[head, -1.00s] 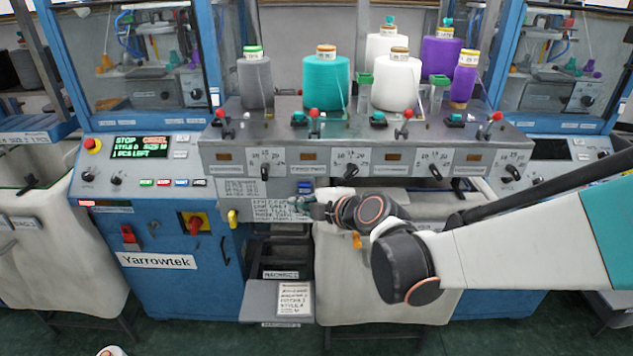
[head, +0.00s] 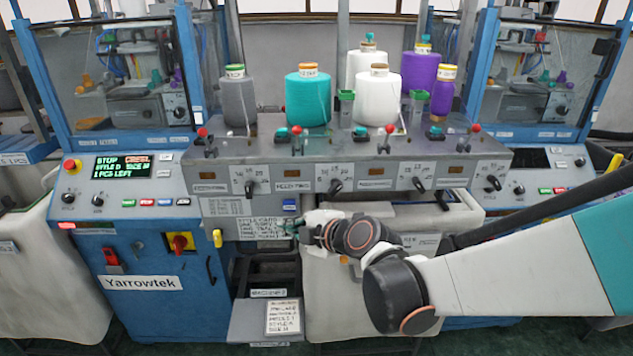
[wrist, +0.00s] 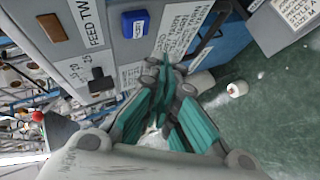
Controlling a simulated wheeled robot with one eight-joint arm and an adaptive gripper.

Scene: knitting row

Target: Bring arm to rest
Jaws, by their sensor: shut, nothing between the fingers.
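My gripper (head: 292,228) is in front of the knitting machine, near the handwritten note (head: 262,228) under the yarn shelf. In the wrist view my gripper (wrist: 166,72) shows its teal fingers shut with nothing between them. It is apart from the floor; I cannot tell how close it is to the machine face. My arm reaches in from the right of the head view.
A blue Yarrowtek machine (head: 160,255) stands left, with a lit panel (head: 122,167). Yarn cones, including a teal one (head: 307,98), stand on the grey shelf (head: 345,150). A small ledge (head: 250,322) juts out below. A white cone (wrist: 237,89) lies on the green floor.

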